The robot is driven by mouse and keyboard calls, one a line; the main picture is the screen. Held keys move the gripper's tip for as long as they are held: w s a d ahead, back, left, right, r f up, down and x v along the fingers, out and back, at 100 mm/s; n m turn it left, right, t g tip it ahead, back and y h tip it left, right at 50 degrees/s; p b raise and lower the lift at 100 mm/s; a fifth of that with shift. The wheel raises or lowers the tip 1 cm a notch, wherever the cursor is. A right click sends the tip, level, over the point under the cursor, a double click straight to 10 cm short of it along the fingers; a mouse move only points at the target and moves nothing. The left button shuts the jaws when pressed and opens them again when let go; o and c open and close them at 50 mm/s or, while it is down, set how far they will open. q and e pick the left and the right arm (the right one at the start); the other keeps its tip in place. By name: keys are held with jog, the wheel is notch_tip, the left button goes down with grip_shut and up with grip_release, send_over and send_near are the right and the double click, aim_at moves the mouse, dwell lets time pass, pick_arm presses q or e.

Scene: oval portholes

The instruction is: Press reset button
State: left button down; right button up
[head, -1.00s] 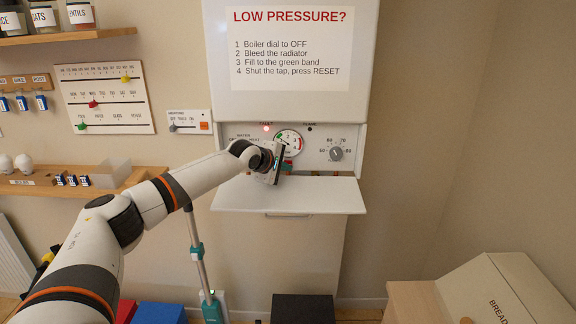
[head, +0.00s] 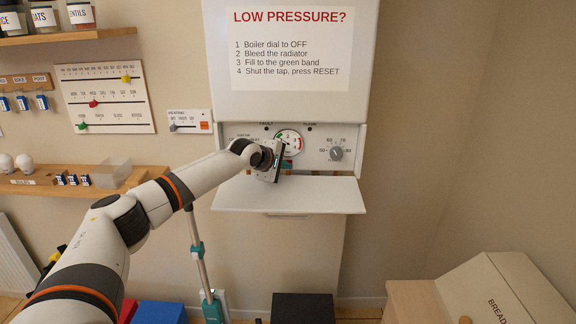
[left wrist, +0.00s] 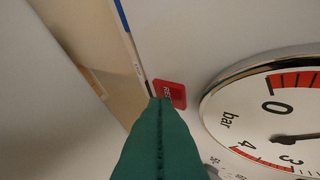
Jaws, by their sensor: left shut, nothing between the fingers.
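The red reset button (left wrist: 172,94) shows in the left wrist view, with part of its white lettering visible. My left gripper (left wrist: 160,102) has its green fingers together, and the tips overlap the button's left part. The tips look at or very near its face; I cannot tell for sure that they touch. In the head view my left gripper (head: 277,162) is at the boiler's control panel (head: 318,155), and it hides the button there. The fault lamp (head: 266,129) is dark. My right gripper is in neither view.
The round pressure gauge (head: 288,142) is right beside the gripper. A temperature dial (head: 336,153) sits farther right. The open white flap (head: 320,195) sticks out below the panel, under my wrist. A bread box (head: 510,290) stands at the lower right.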

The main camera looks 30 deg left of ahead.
pick_arm(q)
jog(key=shift+s, duration=0.1)
jog(key=shift+s+d+p, duration=0.25)
jog(key=shift+s+p, duration=0.1)
jog(key=shift+p, duration=0.1)
jog(key=shift+s+d, duration=0.15)
jog(key=shift+s, duration=0.15)
jog(key=shift+s+d+p, duration=0.3)
jog(key=shift+s+p, duration=0.05)
jog(key=shift+s, duration=0.05)
jog(key=shift+s+d, duration=0.5)
jog(key=shift+s, duration=0.35)
jog(key=shift+s+d, duration=0.5)
jog(key=shift+s, duration=0.35)
